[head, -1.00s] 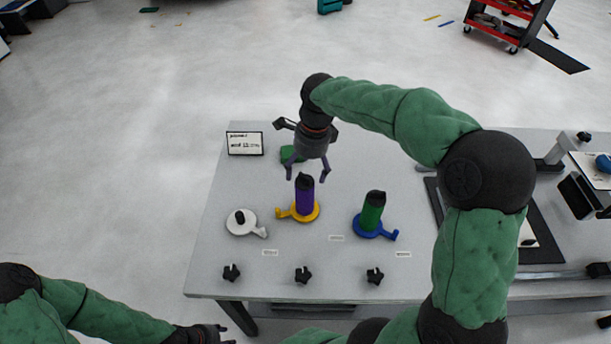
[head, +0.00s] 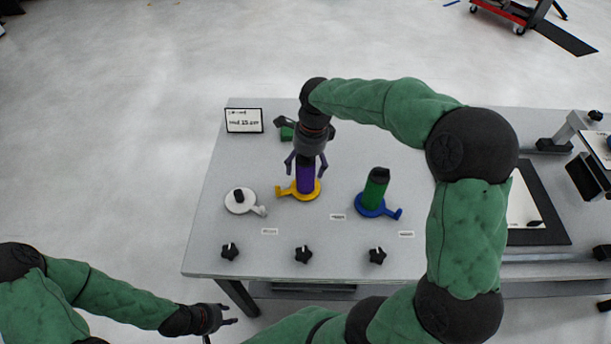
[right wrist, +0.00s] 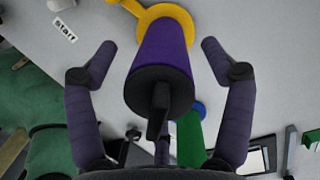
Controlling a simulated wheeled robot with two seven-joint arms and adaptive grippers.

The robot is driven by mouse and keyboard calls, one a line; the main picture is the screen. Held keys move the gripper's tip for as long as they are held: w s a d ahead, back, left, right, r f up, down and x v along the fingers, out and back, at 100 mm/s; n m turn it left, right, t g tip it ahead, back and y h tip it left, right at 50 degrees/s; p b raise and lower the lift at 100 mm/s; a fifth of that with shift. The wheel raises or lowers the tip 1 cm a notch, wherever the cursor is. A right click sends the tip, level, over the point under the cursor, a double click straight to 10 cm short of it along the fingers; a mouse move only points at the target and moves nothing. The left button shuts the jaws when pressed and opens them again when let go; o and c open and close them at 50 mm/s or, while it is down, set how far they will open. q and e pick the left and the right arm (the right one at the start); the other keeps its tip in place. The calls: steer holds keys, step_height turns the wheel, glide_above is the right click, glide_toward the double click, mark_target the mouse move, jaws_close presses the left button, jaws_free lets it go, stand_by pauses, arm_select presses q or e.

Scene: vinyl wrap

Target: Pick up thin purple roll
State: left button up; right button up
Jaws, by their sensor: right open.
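The thin purple roll (head: 305,178) stands upright on a yellow holder (head: 312,193) on the table. My right gripper (head: 306,170) is above and around the upper part of the roll, fingers pointing down. In the right wrist view the purple roll (right wrist: 165,60) with its black top lies between the two spread fingers (right wrist: 160,60), with a gap on each side. The right gripper is open and holds nothing. My left gripper (head: 228,314) is low at the left, off the table's front edge; its fingers look apart and empty.
A green roll (head: 375,190) stands on a blue holder (head: 370,207) to the right. An empty-looking white holder (head: 240,205) is at the left. Several black knobs (head: 303,254) lie along the front. A sign (head: 244,120) stands at the back left.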

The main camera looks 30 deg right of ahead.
step_height(320, 180, down, 2)
steer(key=shift+a+f, duration=0.1)
steer(key=c, duration=1.3)
